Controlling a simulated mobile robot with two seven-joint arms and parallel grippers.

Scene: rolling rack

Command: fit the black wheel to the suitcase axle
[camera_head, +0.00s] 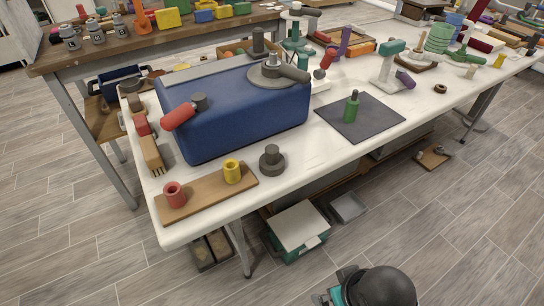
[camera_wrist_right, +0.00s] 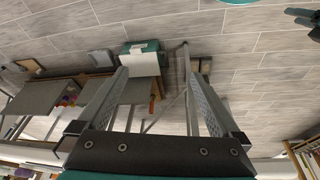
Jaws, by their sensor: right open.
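A blue suitcase (camera_head: 240,115) lies on the white table. I cannot tell which part is the axle. A dark round flanged piece (camera_head: 272,160) stands on the table in front of the suitcase; a small dark ring (camera_head: 440,88) lies far right. Neither is clearly the black wheel. My right gripper (camera_wrist_right: 157,75) is open and empty, over floor. My left gripper is out of view.
A wooden board (camera_head: 205,195) with red and yellow cups lies at the table's front left. A dark mat (camera_head: 375,120) holds a green bottle-shaped piece. A teal-and-white box (camera_head: 298,228) is on the floor under the front edge. A cluttered workbench (camera_head: 150,45) stands behind.

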